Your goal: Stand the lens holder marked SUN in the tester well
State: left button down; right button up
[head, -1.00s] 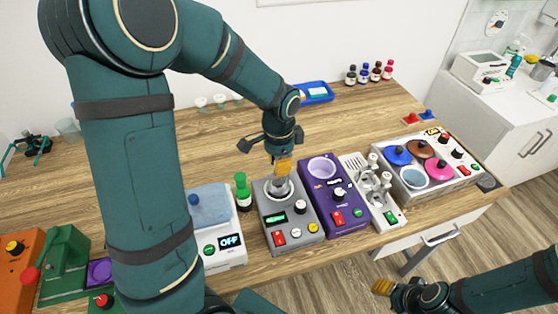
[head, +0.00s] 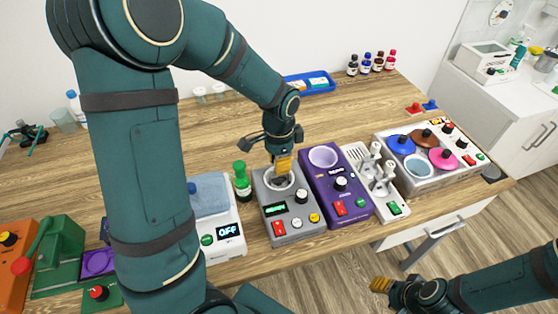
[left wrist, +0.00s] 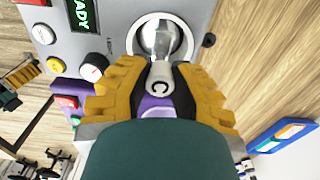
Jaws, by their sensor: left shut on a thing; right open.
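The grey tester (head: 310,225) stands near the table's front edge, its green display lit. Its round well (head: 271,183) also shows in the left wrist view as a white ring (left wrist: 134,38) with a shiny inside. My left gripper (head: 283,163) is just above the well, pointing down. In the left wrist view my left gripper (left wrist: 160,84) is shut on a pale grey lens holder (left wrist: 160,73). Its far end reaches over the well; whether it touches bottom is unclear. A dark curved mark shows on it; I cannot read SUN. My right gripper (head: 381,285) is open, away from the table.
A purple device (head: 338,190) with a round basin stands close right of the tester, then a white rack (head: 393,208) with white holders. A green-capped bottle (head: 242,184) and a white scale (head: 224,222) reading OFF stand left. The table behind is mostly clear.

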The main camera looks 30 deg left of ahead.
pick_arm(q)
jog(key=shift+f, duration=0.3)
dwell(0.4)
jog(key=shift+c, duration=2.1)
grip_release()
jog(key=shift+r, duration=0.1)
jog(key=shift+r+p, duration=2.15)
jog(key=shift+r, duration=0.8)
